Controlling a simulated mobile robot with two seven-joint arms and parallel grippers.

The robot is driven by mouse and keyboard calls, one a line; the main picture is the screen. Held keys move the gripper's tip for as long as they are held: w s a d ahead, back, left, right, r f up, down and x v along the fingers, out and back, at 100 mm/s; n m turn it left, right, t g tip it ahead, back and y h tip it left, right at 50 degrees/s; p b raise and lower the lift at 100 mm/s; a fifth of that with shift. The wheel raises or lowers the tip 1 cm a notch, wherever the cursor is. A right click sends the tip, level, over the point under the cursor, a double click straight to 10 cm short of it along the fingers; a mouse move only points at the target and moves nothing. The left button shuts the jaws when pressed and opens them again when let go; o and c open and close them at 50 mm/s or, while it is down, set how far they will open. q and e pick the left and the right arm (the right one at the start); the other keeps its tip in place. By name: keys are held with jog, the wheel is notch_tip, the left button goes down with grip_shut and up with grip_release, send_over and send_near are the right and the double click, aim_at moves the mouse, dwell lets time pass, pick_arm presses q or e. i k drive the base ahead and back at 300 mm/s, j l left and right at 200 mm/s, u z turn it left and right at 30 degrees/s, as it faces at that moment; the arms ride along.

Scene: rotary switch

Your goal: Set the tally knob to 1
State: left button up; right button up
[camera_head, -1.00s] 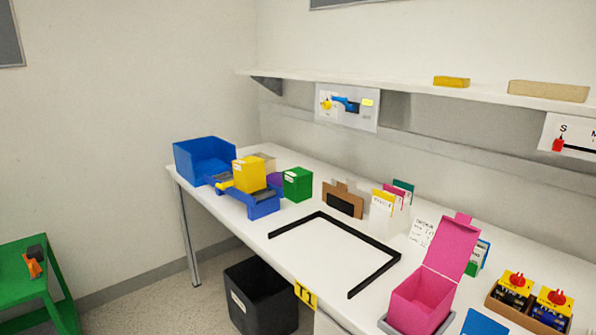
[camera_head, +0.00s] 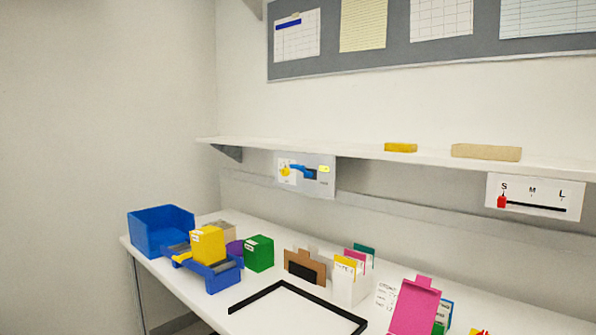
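I cannot make out anything labelled as the tally knob. A panel (camera_head: 318,176) hangs under the shelf, with a blue lever-like part (camera_head: 302,172) and a yellow part (camera_head: 286,171) on its face; its lettering is too small to read. A white slider panel (camera_head: 533,196) marked S, M and L hangs farther right, with its red slider (camera_head: 502,202) at S. At the bottom edge, only the red and yellow top of a knobbed device (camera_head: 478,332) shows; the rest is cut off. Neither of my grippers is in view.
A black frame (camera_head: 280,289) lies in front. The shelf (camera_head: 350,150) overhangs the table's back.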

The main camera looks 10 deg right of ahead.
aim_at(285, 171)
jog(key=i+j, duration=0.2)
jog(key=j, duration=0.15)
jog(key=i+j+z, duration=0.15)
jog(key=j, duration=0.2)
jog(key=i+j, duration=0.2)
jog(key=j, duration=0.15)
jog(key=i+j+z, duration=0.15)
jog(key=j, duration=0.2)
jog(key=i+j, duration=0.2)
jog(key=j, duration=0.2)
jog(key=i+j+z, duration=0.15)
jog(key=j, duration=0.2)
jog(key=i+j, duration=0.15)
jog(key=j, duration=0.25)
jog(key=z, duration=0.05)
